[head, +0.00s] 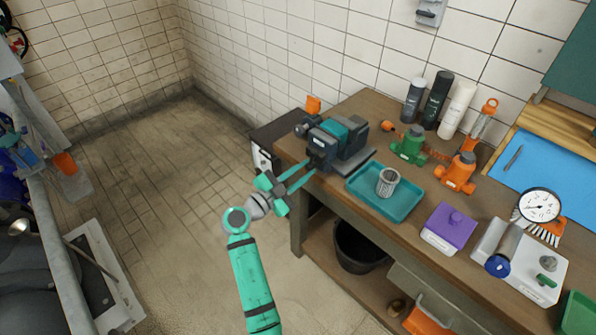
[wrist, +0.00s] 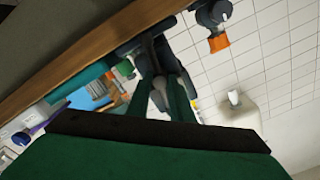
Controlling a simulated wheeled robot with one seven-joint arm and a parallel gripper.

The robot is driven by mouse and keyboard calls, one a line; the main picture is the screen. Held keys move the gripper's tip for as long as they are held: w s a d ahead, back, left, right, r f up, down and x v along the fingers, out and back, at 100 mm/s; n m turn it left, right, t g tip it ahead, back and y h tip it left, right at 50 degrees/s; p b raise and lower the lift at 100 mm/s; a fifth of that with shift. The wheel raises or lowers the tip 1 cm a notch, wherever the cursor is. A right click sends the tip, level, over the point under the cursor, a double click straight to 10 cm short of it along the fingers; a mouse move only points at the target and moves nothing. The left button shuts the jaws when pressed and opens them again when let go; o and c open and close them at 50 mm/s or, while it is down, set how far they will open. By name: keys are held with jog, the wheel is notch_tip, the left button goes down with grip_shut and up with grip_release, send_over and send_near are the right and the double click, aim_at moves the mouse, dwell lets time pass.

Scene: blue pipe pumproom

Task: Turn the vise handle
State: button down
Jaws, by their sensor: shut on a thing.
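The vise (head: 345,138), dark grey with teal parts, sits at the left end of the wooden workbench. In the wrist view its dark body (wrist: 152,48) shows beyond my fingers. My gripper (head: 311,169) reaches the front of the vise from the lower left, with its two green fingers pointing at it. In the wrist view my gripper (wrist: 161,84) has its fingers on either side of a dark grey part, which looks like the vise handle (wrist: 158,94). It is shut on that part. Much of the handle is hidden by the fingers in the head view.
A teal tray (head: 372,208) with a metal cup (head: 388,181) stands right of the vise. A green jack (head: 410,146), an orange jack (head: 457,174) and a purple box (head: 450,229) stand farther right. A black bucket (head: 358,250) is below. The floor (head: 165,190) left is clear.

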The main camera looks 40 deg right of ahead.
jog(key=shift+a, duration=0.1)
jog(key=c, duration=1.6)
grip_release()
jog(key=a, duration=0.7)
jog(key=s+a, duration=0.1)
jog(key=a, duration=0.2)
jog(key=shift+a+f, duration=0.1)
jog(key=shift+a, duration=0.25)
